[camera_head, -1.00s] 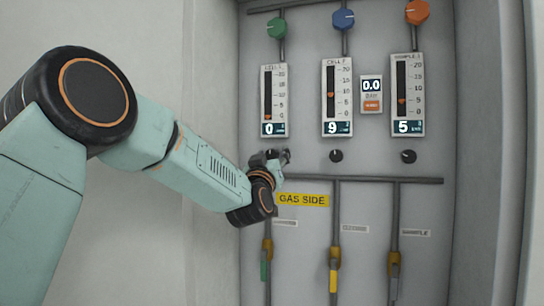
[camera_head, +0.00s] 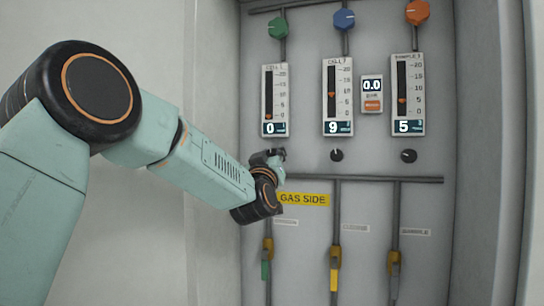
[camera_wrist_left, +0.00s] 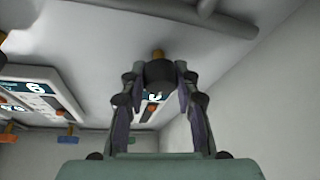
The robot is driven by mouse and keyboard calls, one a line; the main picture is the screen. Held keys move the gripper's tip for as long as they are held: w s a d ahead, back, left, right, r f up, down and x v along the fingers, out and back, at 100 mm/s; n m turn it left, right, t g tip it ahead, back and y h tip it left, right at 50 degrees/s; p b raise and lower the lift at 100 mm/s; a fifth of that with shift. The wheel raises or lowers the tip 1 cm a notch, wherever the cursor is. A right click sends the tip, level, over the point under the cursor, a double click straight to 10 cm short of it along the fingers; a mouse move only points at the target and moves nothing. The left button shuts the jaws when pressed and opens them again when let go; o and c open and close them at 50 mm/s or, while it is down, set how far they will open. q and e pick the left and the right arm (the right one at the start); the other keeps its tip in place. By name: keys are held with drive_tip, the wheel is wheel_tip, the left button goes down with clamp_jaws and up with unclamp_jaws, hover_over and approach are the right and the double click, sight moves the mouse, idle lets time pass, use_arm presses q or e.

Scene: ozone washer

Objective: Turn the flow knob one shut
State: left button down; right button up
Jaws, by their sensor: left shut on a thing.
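My left gripper (camera_head: 272,156) is at the flow knob one, below the first flow meter (camera_head: 274,100), whose display reads 0 with its pointer at the bottom. In the left wrist view, the two fingers of my gripper (camera_wrist_left: 159,77) close around a dark round knob (camera_wrist_left: 160,72) on the panel. In the head view this knob is mostly hidden by the gripper. My right gripper is not in view.
Two more black knobs sit to the right, the middle one (camera_head: 336,155) and the right one (camera_head: 408,156), under meters reading 9 (camera_head: 338,97) and 5 (camera_head: 408,95). A pipe (camera_head: 370,179) and a yellow GAS SIDE label (camera_head: 303,199) lie just below.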

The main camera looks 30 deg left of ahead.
use_arm(q)
drive_tip(key=n+g+y, duration=0.1)
drive_tip(key=n, duration=0.2)
drive_tip(key=shift+b, duration=0.3)
drive_tip(key=n+y, duration=0.1)
drive_tip(key=n, duration=0.1)
drive_tip(key=shift+n+g, duration=0.3)
drive_tip(key=shift+g, duration=0.1)
drive_tip(key=n+g, duration=0.1)
drive_tip(key=n, duration=0.3)
drive_tip(key=shift+r+g+y, duration=0.1)
drive_tip(key=shift+g+y, duration=0.2)
drive_tip(key=shift+g, duration=0.1)
drive_tip(key=n+g+p, duration=0.2)
drive_tip(key=n, duration=0.3)
drive_tip(key=n+h+p, duration=0.1)
drive_tip(key=n, duration=0.1)
drive_tip(key=n+g+p, duration=0.1)
drive_tip(key=n, duration=0.1)
drive_tip(key=shift+r+n+h+p, duration=0.1)
drive_tip(key=shift+n+h+p, duration=0.2)
drive_tip(key=shift+n+h, duration=0.1)
drive_tip(key=shift+n+g+h, duration=0.4)
drive_tip(key=shift+n+h, duration=0.1)
drive_tip(key=shift+n, duration=0.6)
drive_tip(key=n+h, duration=0.2)
drive_tip(key=n, duration=0.1)
drive_tip(key=shift+r+n, duration=0.1)
drive_tip(key=shift+n, duration=0.3)
drive_tip(key=shift+h, duration=0.4)
